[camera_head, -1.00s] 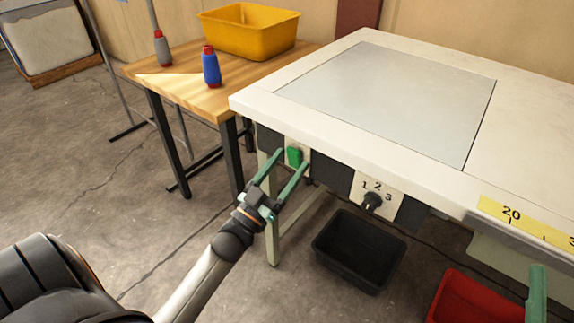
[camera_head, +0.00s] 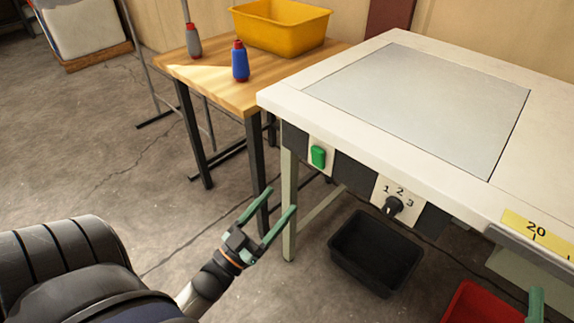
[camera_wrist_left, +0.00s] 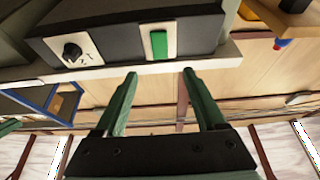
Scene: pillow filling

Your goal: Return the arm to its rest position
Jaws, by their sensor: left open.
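My left gripper (camera_head: 281,198) is open and empty, its two green fingers pointing up and to the right. It is in the air below and left of the white table's front, apart from the green button (camera_head: 318,157). In the left wrist view the open fingers (camera_wrist_left: 160,73) have nothing between them, and the green button (camera_wrist_left: 159,45) shows beyond them. Of my right gripper, only a green finger (camera_head: 536,305) shows at the lower right edge of the head view, so its opening is hidden.
The white table (camera_head: 275,98) carries a dial (camera_head: 393,206) on its front. A black bin (camera_head: 372,260) and a red bin (camera_head: 478,305) are below.

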